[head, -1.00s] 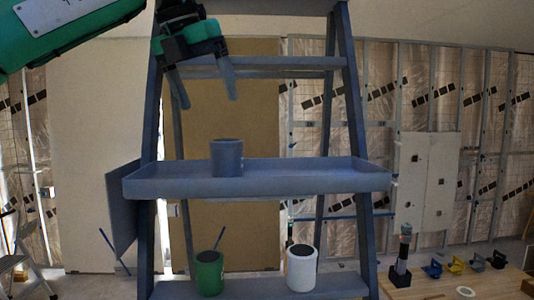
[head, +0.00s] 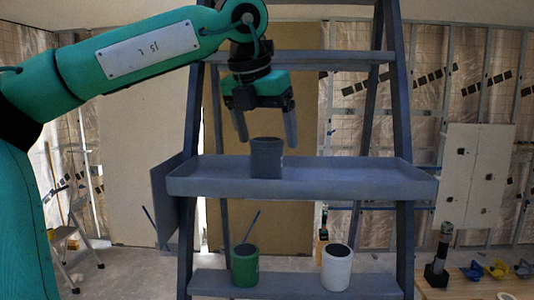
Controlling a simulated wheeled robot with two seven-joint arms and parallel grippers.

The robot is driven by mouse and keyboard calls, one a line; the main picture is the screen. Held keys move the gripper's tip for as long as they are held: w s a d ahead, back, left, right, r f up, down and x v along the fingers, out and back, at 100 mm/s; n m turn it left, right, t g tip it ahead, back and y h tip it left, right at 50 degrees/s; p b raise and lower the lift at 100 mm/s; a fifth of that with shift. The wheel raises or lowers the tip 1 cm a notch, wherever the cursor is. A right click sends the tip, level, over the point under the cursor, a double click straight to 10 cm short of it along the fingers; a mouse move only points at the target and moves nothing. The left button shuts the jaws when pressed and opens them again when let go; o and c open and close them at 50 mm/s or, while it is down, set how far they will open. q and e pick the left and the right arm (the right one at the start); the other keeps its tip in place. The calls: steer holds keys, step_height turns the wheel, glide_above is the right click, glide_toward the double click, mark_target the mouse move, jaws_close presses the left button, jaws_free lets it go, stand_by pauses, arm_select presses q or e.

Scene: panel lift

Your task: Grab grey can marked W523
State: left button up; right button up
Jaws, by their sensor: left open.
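A grey can (head: 266,160) stands upright on the middle shelf (head: 340,184) of a grey-blue ladder rack. Any marking on it is too small to read. My left gripper (head: 267,137) points down directly above the can. Its two fingers are spread to either side of the can's top, with the tips near the height of its rim. Whether they touch the can cannot be told. My right gripper is not in view.
A green can (head: 244,266) with a stick behind it and a white can (head: 337,268) stand on the lower shelf. A wooden table (head: 480,285) with clamps is at the lower right. A stepladder (head: 65,245) stands at left.

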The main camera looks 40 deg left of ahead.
mark_target(267, 139)
arm_select(q)
steer(key=p+x, duration=0.2)
steer(key=x, duration=0.1)
steer(key=shift+w+a, duration=0.15)
steer(key=shift+a, duration=0.05)
steer(key=shift+w+f, duration=0.15)
steer(key=shift+f, duration=0.3)
steer(key=shift+d, duration=0.1)
steer(key=shift+c, duration=1.3)
steer(key=c, duration=0.9)
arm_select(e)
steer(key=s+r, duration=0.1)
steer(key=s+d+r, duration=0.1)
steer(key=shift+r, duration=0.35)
